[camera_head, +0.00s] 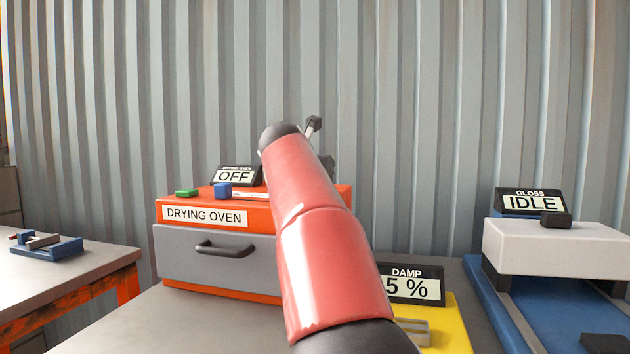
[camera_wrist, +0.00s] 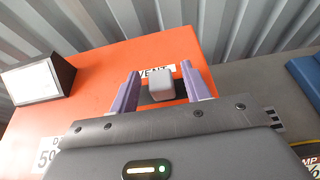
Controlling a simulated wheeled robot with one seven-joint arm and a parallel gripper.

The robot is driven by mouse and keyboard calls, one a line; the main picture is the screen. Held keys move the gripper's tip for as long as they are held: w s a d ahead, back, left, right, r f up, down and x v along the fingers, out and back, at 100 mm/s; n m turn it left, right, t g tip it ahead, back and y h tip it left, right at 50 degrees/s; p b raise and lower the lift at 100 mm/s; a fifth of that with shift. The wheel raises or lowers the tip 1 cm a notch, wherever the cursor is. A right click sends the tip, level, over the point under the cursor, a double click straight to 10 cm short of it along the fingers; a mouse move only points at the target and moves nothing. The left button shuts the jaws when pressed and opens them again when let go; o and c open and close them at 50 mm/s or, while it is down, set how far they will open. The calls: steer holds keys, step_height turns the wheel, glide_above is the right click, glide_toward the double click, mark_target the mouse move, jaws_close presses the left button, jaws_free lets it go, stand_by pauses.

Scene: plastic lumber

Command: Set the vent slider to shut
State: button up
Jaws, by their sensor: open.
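In the wrist view a small grey knob (camera_wrist: 164,83) shows on the orange oven top, in front of a white label reading VENT (camera_wrist: 158,69) that it partly covers. My gripper (camera_wrist: 159,75) is open, with its purple fingers on either side of the knob and gaps showing beside it. I cannot tell how far the fingers reach down past it.
A DAMP display (camera_head: 412,285) on a yellow base and a white and blue GLOSS machine (camera_head: 550,247) stand to the right. A corrugated wall is behind.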

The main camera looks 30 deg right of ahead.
steer(key=shift+w+d+f, duration=0.1)
steer(key=shift+w+d, duration=0.1)
steer(key=shift+d, duration=0.1)
jaws_close()
steer(key=shift+w+a+p, duration=0.3)
steer(key=shift+w+a, duration=1.2)
steer(key=shift+w, duration=0.15)
jaws_free()
